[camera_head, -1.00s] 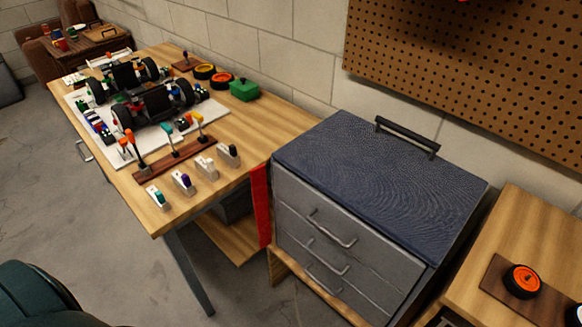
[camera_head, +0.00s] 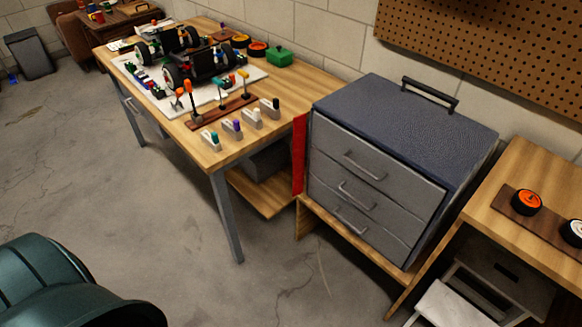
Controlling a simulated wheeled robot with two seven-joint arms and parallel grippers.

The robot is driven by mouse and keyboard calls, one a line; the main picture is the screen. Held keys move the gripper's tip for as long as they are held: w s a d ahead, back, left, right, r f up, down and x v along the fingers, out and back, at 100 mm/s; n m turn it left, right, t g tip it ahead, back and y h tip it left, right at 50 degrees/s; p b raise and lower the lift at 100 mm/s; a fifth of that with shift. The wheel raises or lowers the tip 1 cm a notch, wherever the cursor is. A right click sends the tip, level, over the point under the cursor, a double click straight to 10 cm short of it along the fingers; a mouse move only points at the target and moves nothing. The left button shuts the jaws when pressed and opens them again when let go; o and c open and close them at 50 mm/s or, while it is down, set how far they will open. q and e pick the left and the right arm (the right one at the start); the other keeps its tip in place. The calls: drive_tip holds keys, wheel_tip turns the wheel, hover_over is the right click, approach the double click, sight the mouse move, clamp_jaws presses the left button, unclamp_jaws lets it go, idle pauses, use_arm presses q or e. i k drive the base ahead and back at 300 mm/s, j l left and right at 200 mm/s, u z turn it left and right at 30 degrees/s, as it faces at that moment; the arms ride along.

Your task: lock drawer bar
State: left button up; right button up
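The grey metal drawer cabinet (camera_head: 375,192) stands on a low wooden stand between the workbench and a wooden shelf unit. Its three drawers, each with a silver handle (camera_head: 365,166), look shut. A dark carry handle (camera_head: 430,95) is on its blue-grey top (camera_head: 405,125). A red vertical bar (camera_head: 299,154) stands along the cabinet's left front edge, beside the drawer fronts. I cannot tell whether it overlaps them. Neither of my grippers is in view.
The wooden workbench (camera_head: 300,90) at left holds a race car chassis (camera_head: 190,55), tools and a green box (camera_head: 279,57). The shelf unit (camera_head: 530,165) at right carries wheels on a board. A dark green rounded object (camera_head: 70,285) fills the lower left. Floor before the cabinet is clear.

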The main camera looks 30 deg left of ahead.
sight(297, 144)
drive_tip(key=z, duration=1.65)
drive_tip(key=k+j, duration=0.25)
drive_tip(key=j, duration=0.3)
drive_tip(key=k+j, duration=0.2)
drive_tip(key=j, duration=0.35)
drive_tip(key=k+j, duration=0.25)
drive_tip(key=j, duration=0.3)
drive_tip(key=k+j, duration=0.2)
drive_tip(key=j, duration=0.35)
drive_tip(key=k+j, duration=0.25)
drive_tip(key=j, duration=0.3)
drive_tip(key=k+j, duration=0.2)
drive_tip(key=j, duration=0.35)
drive_tip(key=k+j, duration=0.25)
drive_tip(key=j, duration=0.3)
drive_tip(key=k+j, duration=0.2)
drive_tip(key=j, duration=0.35)
